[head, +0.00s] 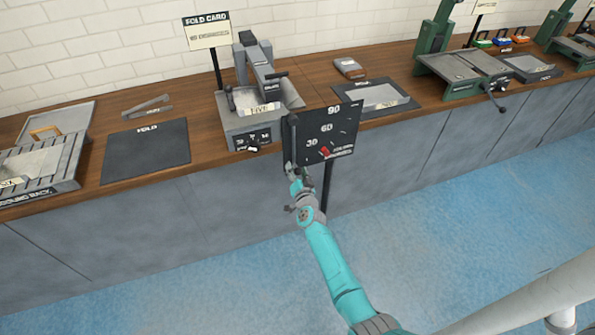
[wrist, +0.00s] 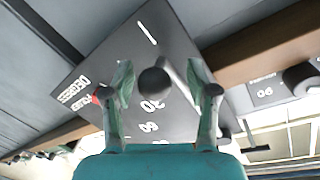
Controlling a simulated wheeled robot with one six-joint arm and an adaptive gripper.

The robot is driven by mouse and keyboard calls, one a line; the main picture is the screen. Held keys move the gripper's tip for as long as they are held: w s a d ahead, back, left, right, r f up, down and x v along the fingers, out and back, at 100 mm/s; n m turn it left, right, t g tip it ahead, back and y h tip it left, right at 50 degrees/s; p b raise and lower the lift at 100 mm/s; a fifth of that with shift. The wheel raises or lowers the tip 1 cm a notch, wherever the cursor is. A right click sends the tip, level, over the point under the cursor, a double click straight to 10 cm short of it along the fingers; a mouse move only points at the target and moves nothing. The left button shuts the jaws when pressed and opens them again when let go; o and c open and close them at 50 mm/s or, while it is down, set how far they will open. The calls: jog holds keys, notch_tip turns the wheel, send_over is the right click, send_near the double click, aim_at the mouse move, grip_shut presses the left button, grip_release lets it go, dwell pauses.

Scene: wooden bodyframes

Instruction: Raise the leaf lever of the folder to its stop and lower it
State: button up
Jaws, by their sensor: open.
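The folder (head: 250,115) is a grey machine on the wooden bench, under a "FOLD CARD" sign. Its black degree plate (head: 335,130) faces me at the bench front, marked 30, 60 and 90, with a red pointer (head: 325,151) low on it. The leaf lever (head: 293,140) is a grey rod standing near the plate's left edge. In the wrist view the lever ends in a dark round knob (wrist: 155,82). My gripper (wrist: 161,72) is open, with one finger on each side of the knob. In the head view my gripper (head: 296,178) is at the lever's lower end.
A dark "FOLD" mat (head: 147,152) lies left of the folder, and a tray mat (head: 375,97) lies right of it. A green machine (head: 463,70) stands farther right. The blue floor before the grey cabinets is clear.

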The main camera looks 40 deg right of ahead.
jog(key=shift+s, duration=0.1)
jog(key=shift+s+a, duration=0.15)
jog(key=shift+s, duration=0.35)
jog(key=v, duration=1)
jog(key=shift+s+a, duration=0.2)
jog(key=shift+s, duration=0.15)
jog(key=shift+r, duration=0.1)
jog(key=s+a+n+y, duration=0.1)
jog(key=s+a+n, duration=0.35)
jog(key=s, duration=0.75)
jog(key=s+a+n+y, duration=0.1)
jog(key=s+a+y, duration=0.1)
jog(key=s+a, duration=0.75)
jog(key=s+a+r+n+y, duration=0.2)
jog(key=s+r+n, duration=0.1)
jog(key=s+r, duration=0.5)
jog(key=s+a+r+n+y, duration=0.2)
jog(key=s+r, duration=0.7)
jog(key=s, duration=0.6)
jog(key=shift+s+a+r+n+g, duration=0.15)
jog(key=shift+s+a+n+g, duration=0.2)
jog(key=shift+a+n, duration=0.25)
